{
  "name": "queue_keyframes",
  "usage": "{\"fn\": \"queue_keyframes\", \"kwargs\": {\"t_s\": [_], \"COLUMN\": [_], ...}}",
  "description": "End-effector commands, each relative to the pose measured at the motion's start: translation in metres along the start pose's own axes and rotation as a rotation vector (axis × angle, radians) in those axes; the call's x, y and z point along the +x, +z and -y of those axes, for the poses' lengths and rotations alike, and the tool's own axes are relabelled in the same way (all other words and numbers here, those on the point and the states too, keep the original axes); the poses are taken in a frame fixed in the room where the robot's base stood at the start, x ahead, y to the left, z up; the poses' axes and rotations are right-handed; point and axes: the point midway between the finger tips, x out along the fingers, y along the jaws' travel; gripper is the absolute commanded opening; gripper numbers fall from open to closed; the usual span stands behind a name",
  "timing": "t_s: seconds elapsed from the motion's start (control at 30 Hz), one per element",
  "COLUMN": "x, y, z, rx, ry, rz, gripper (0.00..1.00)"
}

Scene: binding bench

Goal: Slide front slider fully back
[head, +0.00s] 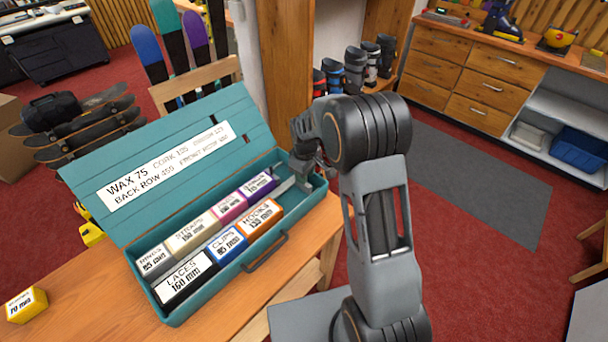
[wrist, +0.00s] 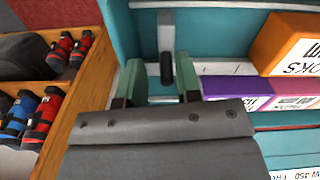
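The teal box (head: 178,318) stands open on the bench with two rows of labelled blocks. At its right end, a grey metal slider (head: 286,185) lies to the right of the orange hooks block (head: 262,218). In the wrist view a grey upright bar with a dark end piece, apparently the front slider (wrist: 166,32), stands apart from the orange block (wrist: 292,45). My gripper (wrist: 160,72) is open, its two green-padded fingers either side of the dark end piece with gaps visible. In the head view my gripper (head: 309,176) is at the box's right end, partly hidden by my arm.
The open lid (head: 205,130) rises behind the box. A purple block (wrist: 232,88) sits close to the right finger in the wrist view. The box handle (head: 266,252) sticks out in front. A yellow block (head: 27,305) lies on the bench at left.

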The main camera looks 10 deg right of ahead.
Motion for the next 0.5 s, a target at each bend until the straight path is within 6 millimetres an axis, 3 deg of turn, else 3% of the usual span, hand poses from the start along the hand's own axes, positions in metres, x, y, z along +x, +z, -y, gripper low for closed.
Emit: {"fn": "queue_keyframes", "kwargs": {"t_s": [0.33, 0.5], "x": [-0.001, -0.02], "y": [0.0, -0.001], "z": [0.002, 0.001], "rx": [-0.001, -0.001], "ry": [-0.003, -0.001], "rz": [0.002, 0.0], "gripper": [0.38, 0.38]}}
